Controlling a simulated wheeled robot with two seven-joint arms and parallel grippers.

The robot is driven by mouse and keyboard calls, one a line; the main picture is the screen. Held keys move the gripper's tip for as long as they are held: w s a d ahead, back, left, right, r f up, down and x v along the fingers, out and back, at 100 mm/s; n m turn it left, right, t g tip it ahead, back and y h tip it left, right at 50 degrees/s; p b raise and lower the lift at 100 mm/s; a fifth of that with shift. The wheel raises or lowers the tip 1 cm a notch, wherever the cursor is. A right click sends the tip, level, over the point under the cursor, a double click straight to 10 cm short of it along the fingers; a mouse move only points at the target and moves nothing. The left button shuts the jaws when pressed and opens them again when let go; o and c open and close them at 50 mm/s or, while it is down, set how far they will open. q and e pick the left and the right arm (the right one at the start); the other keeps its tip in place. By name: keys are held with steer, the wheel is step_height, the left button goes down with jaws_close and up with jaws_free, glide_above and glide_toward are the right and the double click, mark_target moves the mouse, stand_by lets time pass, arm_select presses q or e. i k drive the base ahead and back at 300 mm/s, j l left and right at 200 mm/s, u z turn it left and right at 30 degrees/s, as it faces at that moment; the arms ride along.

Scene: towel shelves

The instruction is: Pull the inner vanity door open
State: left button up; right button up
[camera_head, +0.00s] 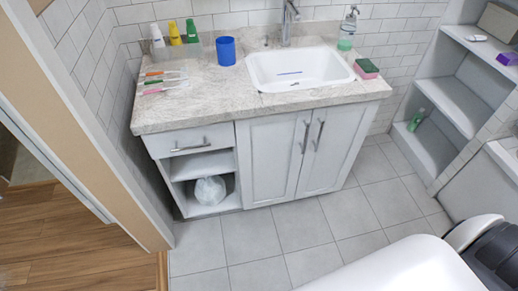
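The white vanity has two shut doors side by side under the stone countertop (215,95). The left door (267,160) carries a vertical metal handle (304,137) near its right edge. The right door (340,150) carries a matching vertical handle (319,136) near its left edge, so the two handles stand close together. The picture alone does not settle which door is the inner one. Neither of my grippers shows in the head view.
Left of the doors are a shut drawer (190,141) and open shelves holding a round whitish item (210,190). The sink (298,68) is above. Grey tiled floor (285,232) before the doors is clear. A wall and door frame (85,120) stand left, wall shelves (447,95) right.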

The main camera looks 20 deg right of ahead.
mark_target(271, 148)
steer(key=z, duration=0.85)
